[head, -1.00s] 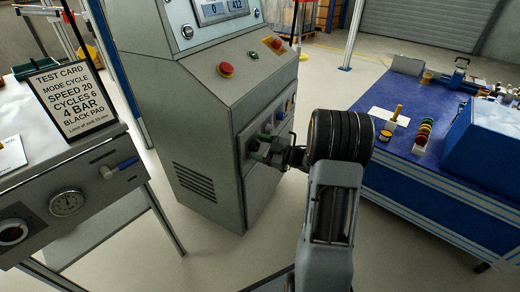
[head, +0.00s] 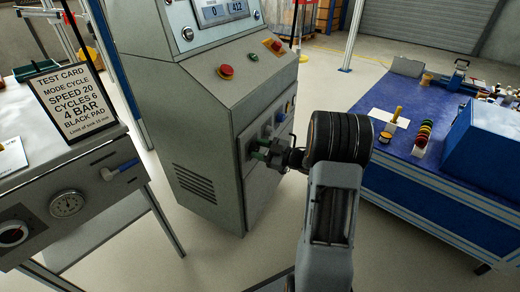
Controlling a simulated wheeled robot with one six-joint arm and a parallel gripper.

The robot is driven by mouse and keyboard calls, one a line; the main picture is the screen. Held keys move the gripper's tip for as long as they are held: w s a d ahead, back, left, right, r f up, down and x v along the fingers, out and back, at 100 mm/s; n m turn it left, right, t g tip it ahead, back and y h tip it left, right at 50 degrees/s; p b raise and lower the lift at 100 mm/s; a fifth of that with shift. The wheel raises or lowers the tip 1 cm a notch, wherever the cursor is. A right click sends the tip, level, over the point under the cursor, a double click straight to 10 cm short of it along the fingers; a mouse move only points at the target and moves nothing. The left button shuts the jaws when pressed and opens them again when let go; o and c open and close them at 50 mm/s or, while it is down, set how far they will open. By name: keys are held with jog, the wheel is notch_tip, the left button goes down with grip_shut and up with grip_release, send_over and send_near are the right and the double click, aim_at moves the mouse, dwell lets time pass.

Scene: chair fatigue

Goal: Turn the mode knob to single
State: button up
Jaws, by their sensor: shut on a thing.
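The grey control cabinet (head: 205,130) stands in the middle of the head view. Its right-hand face carries a panel with several knobs (head: 280,117) in a row. My gripper (head: 262,152) is at the near end of that panel, with its green-tipped fingers against the face. It is shut on a knob there, which the fingers mostly hide. I cannot read the knob's label or its pointer position. The test card (head: 65,102) on the left bench reads mode cycle, speed 20, cycles 6, 4 bar, black pad.
A red button (head: 226,71) and a yellow-backed red switch (head: 274,45) sit on the cabinet's sloped top, below a display (head: 222,11). A blue-topped bench (head: 405,160) with small items stands at the right. The left bench (head: 110,148) has a gauge (head: 66,204).

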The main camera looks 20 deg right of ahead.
jog(key=shift+r, duration=0.1)
jog(key=m+p, duration=0.3)
jog(key=p, duration=0.1)
jog(key=shift+r, duration=0.15)
jog(key=m+p, duration=0.4)
jog(key=p, duration=0.1)
jog(key=shift+f+m+t, duration=0.25)
jog(key=shift+m+t, duration=0.05)
jog(key=shift+m, duration=0.1)
jog(key=o, duration=0.9)
jog(key=p+v, duration=0.1)
jog(key=v, duration=0.6)
jog(key=p+v, duration=0.1)
jog(key=v, duration=0.5)
jog(key=shift+s+d+f, duration=0.25)
jog(key=shift+d, duration=0.05)
